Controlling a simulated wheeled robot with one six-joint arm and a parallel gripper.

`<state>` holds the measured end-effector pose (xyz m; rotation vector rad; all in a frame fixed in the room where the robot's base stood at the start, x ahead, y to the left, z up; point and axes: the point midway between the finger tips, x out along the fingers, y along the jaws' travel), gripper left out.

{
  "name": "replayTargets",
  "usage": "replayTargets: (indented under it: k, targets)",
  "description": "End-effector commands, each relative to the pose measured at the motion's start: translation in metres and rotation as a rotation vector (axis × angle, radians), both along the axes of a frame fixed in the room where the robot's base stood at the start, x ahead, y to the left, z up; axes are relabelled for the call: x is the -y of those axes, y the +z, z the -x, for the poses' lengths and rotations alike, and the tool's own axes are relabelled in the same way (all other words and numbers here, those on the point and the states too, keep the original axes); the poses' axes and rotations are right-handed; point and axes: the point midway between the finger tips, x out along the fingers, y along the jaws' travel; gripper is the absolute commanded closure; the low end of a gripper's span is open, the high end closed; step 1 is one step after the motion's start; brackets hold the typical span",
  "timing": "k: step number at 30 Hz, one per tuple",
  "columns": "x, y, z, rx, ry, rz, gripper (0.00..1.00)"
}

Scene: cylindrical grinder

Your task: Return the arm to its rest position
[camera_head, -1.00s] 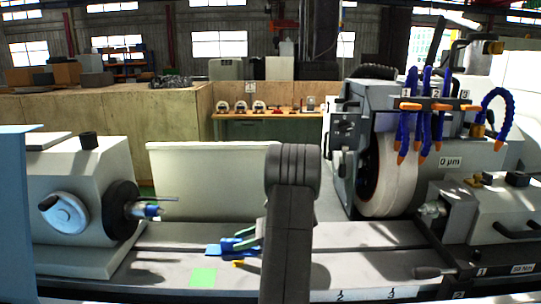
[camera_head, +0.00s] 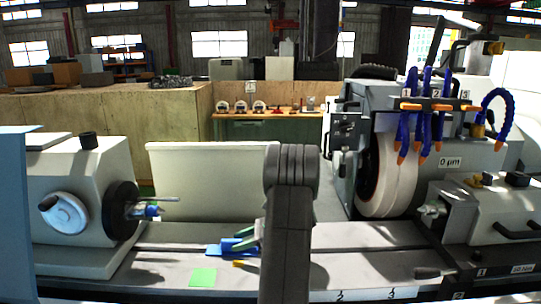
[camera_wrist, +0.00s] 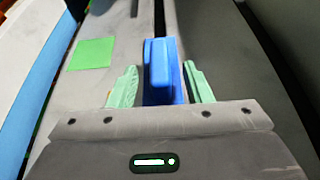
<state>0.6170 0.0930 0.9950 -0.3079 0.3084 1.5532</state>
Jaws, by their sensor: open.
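My gripper (camera_wrist: 161,68) is open, with its two green fingers apart on either side of a blue block (camera_wrist: 161,72) in the wrist view. The block has a raised part on a flat blue base, and grey gaps show between it and the fingers. In the head view, my gripper (camera_head: 246,241) is low over the machine bed, partly hidden behind my own dark arm. The blue block (camera_head: 228,246) lies on the bed there, just left of the fingers. I cannot tell the height of the fingers above the bed.
A green square (camera_head: 203,277) lies on the bed and also shows in the wrist view (camera_wrist: 92,53). The white headstock (camera_head: 75,200) stands left. The grinding wheel (camera_head: 388,175), blue coolant hoses (camera_head: 425,110) and tailstock (camera_head: 495,210) stand right. A cream panel (camera_head: 205,185) stands behind.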

Motion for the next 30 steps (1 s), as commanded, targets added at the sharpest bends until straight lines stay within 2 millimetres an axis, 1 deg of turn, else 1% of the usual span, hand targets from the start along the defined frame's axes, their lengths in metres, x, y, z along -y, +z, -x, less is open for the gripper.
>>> replayTargets:
  k: [1,5,6,9,10,11,13,18,20,22,24,30]
  targets:
    - [-0.011,-0.002,0.001,-0.001,0.003,0.0,0.55]
    - [-0.035,-0.012,0.001,-0.002,0.003,0.0,0.55]
    - [-0.034,-0.001,0.0,0.003,0.0,0.0,0.55]
    - [-0.033,0.02,0.0,0.004,0.0,0.001,0.55]
    - [-0.033,0.01,0.0,0.003,-0.001,0.001,0.55]
    - [-0.033,0.006,0.0,0.003,-0.001,0.001,0.55]
    - [-0.033,0.03,-0.001,0.006,-0.001,0.001,0.55]
    - [-0.033,0.063,0.0,0.004,-0.001,0.0,0.55]
    - [-0.033,0.074,0.0,0.004,0.001,0.0,0.55]
    - [-0.033,0.067,0.0,0.002,-0.001,0.0,0.55]
    - [-0.031,0.074,0.004,0.003,-0.01,0.001,0.55]
    - [-0.03,0.08,0.009,0.002,-0.023,0.002,0.55]
